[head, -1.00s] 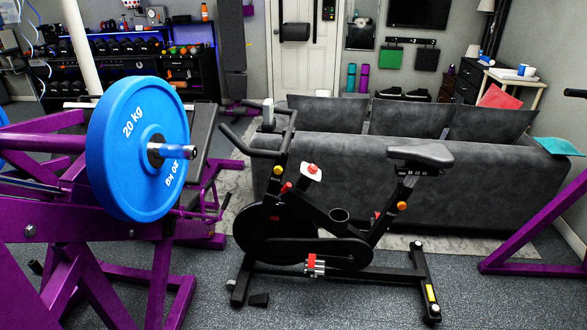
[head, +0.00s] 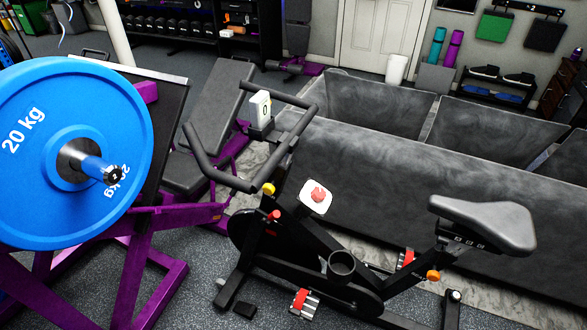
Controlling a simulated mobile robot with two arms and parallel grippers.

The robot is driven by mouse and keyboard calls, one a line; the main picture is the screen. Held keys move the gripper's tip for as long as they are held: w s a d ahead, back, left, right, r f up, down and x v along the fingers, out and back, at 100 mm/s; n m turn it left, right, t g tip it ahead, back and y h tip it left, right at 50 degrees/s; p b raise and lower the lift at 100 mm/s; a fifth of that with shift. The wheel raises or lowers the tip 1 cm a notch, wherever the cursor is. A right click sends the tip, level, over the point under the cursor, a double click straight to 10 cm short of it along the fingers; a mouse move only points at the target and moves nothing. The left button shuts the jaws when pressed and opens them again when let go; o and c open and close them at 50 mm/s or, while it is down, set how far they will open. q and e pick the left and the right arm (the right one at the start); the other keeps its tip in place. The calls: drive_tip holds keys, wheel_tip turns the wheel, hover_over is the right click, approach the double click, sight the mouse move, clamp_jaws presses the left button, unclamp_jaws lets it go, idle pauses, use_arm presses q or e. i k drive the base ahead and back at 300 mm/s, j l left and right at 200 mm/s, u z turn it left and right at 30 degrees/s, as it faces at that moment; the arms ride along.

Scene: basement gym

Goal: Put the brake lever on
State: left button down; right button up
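The black exercise bike (head: 320,260) stands in the middle of the head view, its handlebar (head: 216,170) at the left and its saddle (head: 485,222) at the right. A white rounded pad with a red knob (head: 317,195) sits on top of the frame behind the handlebar post. A small red-tipped part (head: 274,215) sticks out at the post, just below a yellow knob (head: 268,189). I cannot tell for certain which red part is the brake lever, or its position. Neither of my grippers is in view.
A purple weight rack with a blue 20 kg plate (head: 35,190) stands close at the left. A bench (head: 215,110) is behind the handlebar. Grey floor shows in front, between rack and bike.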

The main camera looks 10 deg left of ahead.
sight(273, 216)
drive_tip(key=i+l+u, duration=0.2)
drive_tip(key=i+l, duration=0.75)
drive_tip(key=l, duration=0.1)
